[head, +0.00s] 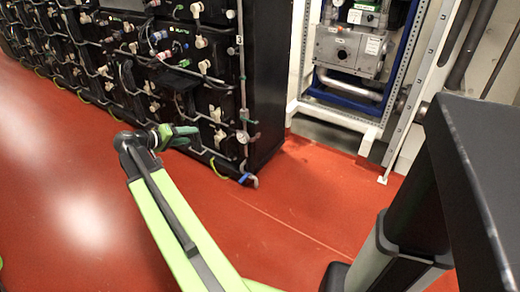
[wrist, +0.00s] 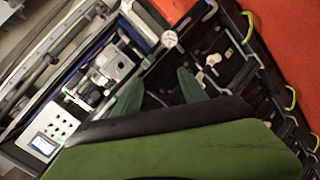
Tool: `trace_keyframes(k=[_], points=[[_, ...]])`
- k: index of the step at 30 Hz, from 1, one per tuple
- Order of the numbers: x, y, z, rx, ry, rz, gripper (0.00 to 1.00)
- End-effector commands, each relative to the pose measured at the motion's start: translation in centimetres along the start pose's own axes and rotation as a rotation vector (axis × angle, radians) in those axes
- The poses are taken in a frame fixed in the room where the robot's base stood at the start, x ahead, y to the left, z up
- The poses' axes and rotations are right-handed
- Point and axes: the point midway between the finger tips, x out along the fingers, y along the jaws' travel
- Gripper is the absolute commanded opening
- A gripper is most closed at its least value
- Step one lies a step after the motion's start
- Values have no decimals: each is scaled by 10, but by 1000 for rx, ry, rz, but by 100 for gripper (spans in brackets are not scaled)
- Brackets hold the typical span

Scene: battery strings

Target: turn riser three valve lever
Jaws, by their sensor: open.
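The black battery rack (head: 268,75) stands at the upper left of the head view, with pipes and several small cream valve fittings on its front. A grey riser pipe (head: 241,70) runs up its near corner, with a round gauge (head: 243,137) low on it. A round gauge also shows in the wrist view (wrist: 170,39). My gripper (head: 184,134) is in front of the rack's lower part, left of the gauge. In the wrist view its green fingers (wrist: 158,78) are apart with nothing seen between them.
A grey machine unit (head: 350,48) in a blue and white frame stands right of the rack. The red floor (head: 70,190) is clear at the left. Yellow-green loops (head: 218,170) stick out along the rack's foot. A black column and slab fill the right side.

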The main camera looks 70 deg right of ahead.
Motion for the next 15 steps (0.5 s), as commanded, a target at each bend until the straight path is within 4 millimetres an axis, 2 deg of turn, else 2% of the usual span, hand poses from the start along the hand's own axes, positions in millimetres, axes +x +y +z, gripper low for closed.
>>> trace_keyframes(k=[1,3,6,10,15], points=[[47,-21,17,28,6,70,50],[86,-14,24,62,23,167,50],[131,-3,34,96,47,289,50],[168,12,43,121,72,403,50],[182,26,45,130,90,467,50]])
